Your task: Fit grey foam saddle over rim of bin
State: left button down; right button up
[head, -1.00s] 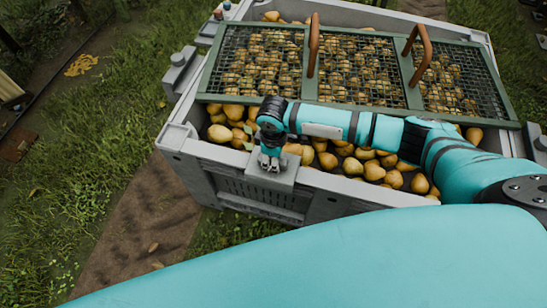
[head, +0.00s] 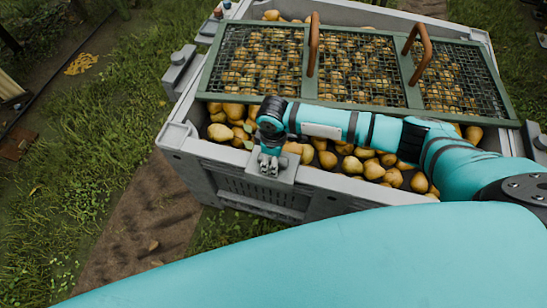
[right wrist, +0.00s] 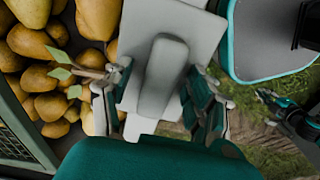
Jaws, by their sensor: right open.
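The grey foam saddle (head: 286,173) sits on the near rim of the grey bin (head: 330,182), close to its near left corner. In the right wrist view the saddle (right wrist: 196,30) is a pale grey plate with a raised ridge. My right gripper (head: 270,168) is right over the saddle. In the wrist view its fingers (right wrist: 165,100) are open, one on each side of the ridge. The saddle's underside is hidden, so I cannot tell how fully it seats. My left gripper (right wrist: 266,108) appears small at the right of the wrist view, its opening unclear.
Pears (head: 375,172) fill the bin, under a green-framed mesh lid (head: 305,75) with two brown handles. Other grey blocks (head: 180,68) sit along the left rim. A leafy twig (right wrist: 75,72) lies near my right fingers. Grass and a dirt track surround the bin.

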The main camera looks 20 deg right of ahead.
notch_tip(320, 180, up, 12)
dwell(0.4)
jog(key=s+a+f+m+t+y, duration=0.2)
jog(key=s+a+m+y, duration=0.15)
jog(key=s+a, duration=0.45)
jog(key=s+d+m+t+h, duration=0.25)
jog(key=s+d+m, duration=0.35)
jog(key=s+d, duration=0.7)
notch_tip(320, 180, down, 24)
jog(key=d+g+p, duration=0.2)
jog(key=s+d+f+g+h+p, duration=0.1)
jog(key=s+d+f, duration=0.2)
jog(key=s+f, duration=1.2)
jog(key=shift+s+f+n, duration=0.35)
jog(key=shift+s+f, duration=0.05)
jog(key=shift+s, duration=0.25)
jog(key=shift+g, duration=0.25)
